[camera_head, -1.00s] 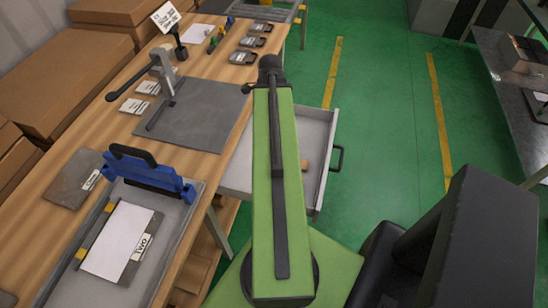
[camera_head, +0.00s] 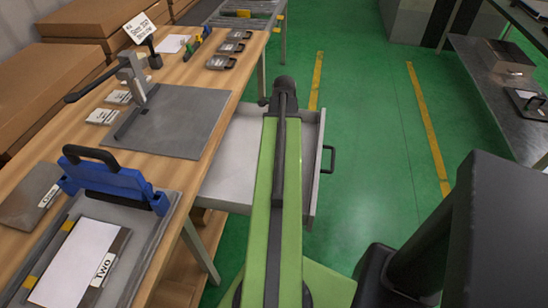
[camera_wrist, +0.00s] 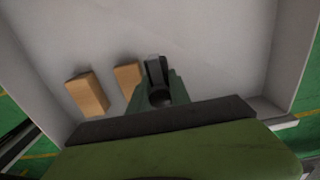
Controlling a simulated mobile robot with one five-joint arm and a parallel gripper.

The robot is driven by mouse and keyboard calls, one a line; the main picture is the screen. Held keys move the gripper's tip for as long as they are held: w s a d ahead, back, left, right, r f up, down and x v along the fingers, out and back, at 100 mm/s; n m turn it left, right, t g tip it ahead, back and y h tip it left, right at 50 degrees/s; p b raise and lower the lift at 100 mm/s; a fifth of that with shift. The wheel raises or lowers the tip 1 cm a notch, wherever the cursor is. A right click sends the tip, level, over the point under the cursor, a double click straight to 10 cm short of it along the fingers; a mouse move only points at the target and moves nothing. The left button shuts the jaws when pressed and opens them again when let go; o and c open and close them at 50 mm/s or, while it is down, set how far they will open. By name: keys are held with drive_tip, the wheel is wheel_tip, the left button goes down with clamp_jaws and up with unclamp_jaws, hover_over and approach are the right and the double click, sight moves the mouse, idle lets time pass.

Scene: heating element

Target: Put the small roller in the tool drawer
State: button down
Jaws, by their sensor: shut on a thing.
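The tool drawer is pulled out from under the workbench; its pale floor (camera_head: 237,150) shows left of my green arm in the head view. The wrist view looks down into the drawer (camera_wrist: 215,45). There my gripper (camera_wrist: 158,85) is over the drawer floor, its jaws shut on a small dark piece (camera_wrist: 155,70), which I take to be the small roller. It is partly hidden by the jaws, and I cannot tell whether it touches the floor. In the head view my arm hides the gripper and the roller.
Two wooden blocks (camera_wrist: 87,94) (camera_wrist: 127,76) lie in the drawer left of my gripper. The drawer's walls surround it.

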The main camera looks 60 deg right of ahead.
drive_tip(key=w, duration=0.1)
drive_tip(key=w+f, duration=0.1)
drive_tip(key=shift+w+f+b, duration=0.3)
wheel_tip(320, 180, down, 4)
drive_tip(key=b, duration=0.4)
drive_tip(key=shift+f, duration=0.15)
drive_tip(key=shift+r, duration=0.2)
drive_tip(key=c, duration=1.6)
unclamp_jaws()
drive_tip(key=shift+f, duration=0.2)
drive_tip(key=shift+c, duration=0.2)
drive_tip(key=o, duration=0.4)
drive_tip(key=shift+o, duration=0.2)
drive_tip(key=shift+r, duration=0.15)
wheel_tip(320, 180, up, 12)
drive_tip(key=p, duration=1.2)
drive_tip(key=shift+r, duration=0.2)
drive_tip(key=shift+f, duration=0.1)
